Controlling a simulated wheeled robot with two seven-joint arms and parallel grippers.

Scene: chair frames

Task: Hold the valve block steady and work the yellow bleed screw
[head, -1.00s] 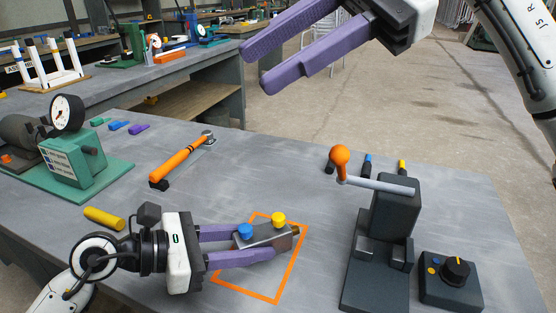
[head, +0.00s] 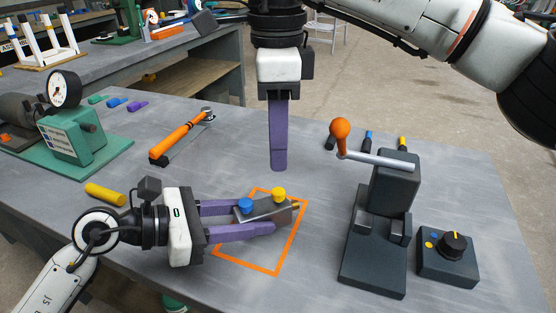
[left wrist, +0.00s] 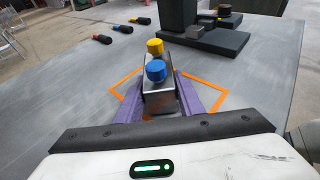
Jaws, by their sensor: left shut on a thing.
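The grey metal valve block (head: 263,212) sits inside the orange square outline on the table. It carries a blue screw (head: 245,205) and the yellow bleed screw (head: 279,194). My left gripper (head: 262,215) is shut on the block, a purple finger along each side. In the left wrist view the block (left wrist: 160,98) lies between the fingers, with the blue screw (left wrist: 156,70) nearer and the yellow screw (left wrist: 155,46) beyond. My right gripper (head: 279,165) points down above and behind the yellow screw, apart from it. Its fingers overlap in this view, so its opening is unclear.
A dark press with an orange-knobbed lever (head: 340,130) and a dial box (head: 447,258) stand on the right. An orange-handled tool (head: 182,140) lies behind the block. A yellow cylinder (head: 105,194) and a green gauge unit (head: 82,140) are on the left.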

